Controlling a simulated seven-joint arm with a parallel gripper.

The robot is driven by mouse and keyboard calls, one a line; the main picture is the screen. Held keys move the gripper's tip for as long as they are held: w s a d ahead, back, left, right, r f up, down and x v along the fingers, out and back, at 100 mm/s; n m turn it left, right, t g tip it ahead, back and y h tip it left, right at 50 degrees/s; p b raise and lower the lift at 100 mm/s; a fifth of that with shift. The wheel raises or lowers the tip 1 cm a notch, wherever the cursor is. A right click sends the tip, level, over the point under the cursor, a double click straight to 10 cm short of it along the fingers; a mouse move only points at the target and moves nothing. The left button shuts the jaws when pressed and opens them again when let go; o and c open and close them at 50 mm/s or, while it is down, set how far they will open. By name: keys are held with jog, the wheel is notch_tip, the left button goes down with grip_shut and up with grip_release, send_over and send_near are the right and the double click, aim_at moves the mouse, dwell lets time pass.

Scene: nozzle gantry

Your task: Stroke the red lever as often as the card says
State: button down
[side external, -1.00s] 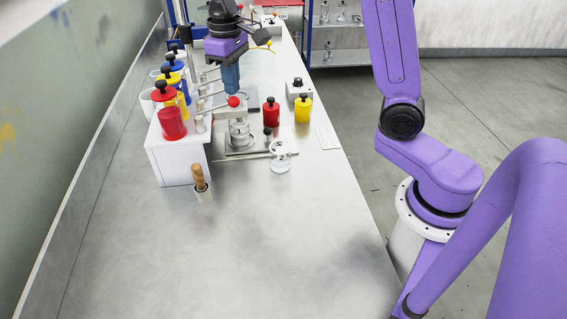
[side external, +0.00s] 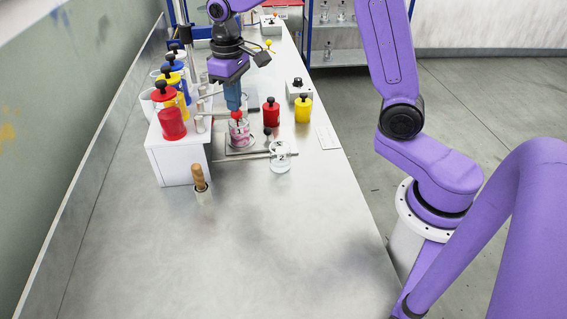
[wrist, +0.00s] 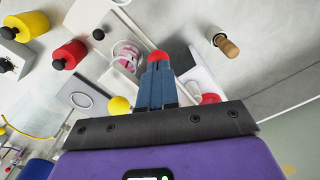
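The red lever's ball knob (side external: 238,115) is just above a beaker (side external: 240,138) with pink liquid in the side view. My gripper (side external: 235,107) points down with its blue fingertips at the knob. In the wrist view the knob (wrist: 158,57) shows just beyond the fingertips (wrist: 157,68). The two fingers look shut together and seem to touch the knob from above; I see no grip around it. The beaker with pink inside also shows in the wrist view (wrist: 127,54). A white card (side external: 327,137) lies near the table's right edge; its writing is too small to read.
Red, yellow and blue bottles stand on a white rack (side external: 180,160) at left. A red bottle (side external: 271,112) and a yellow bottle (side external: 303,110) stand right of the beaker. A glass dish (side external: 280,158) and a wooden-handled tool (side external: 199,178) are nearer. The front table is clear.

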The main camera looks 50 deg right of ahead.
jog(key=shift+f, duration=0.55)
jog(key=shift+r, duration=3.05)
jog(key=shift+f, duration=0.2)
jog(key=shift+f, duration=2.85)
jog(key=shift+r, duration=3.05)
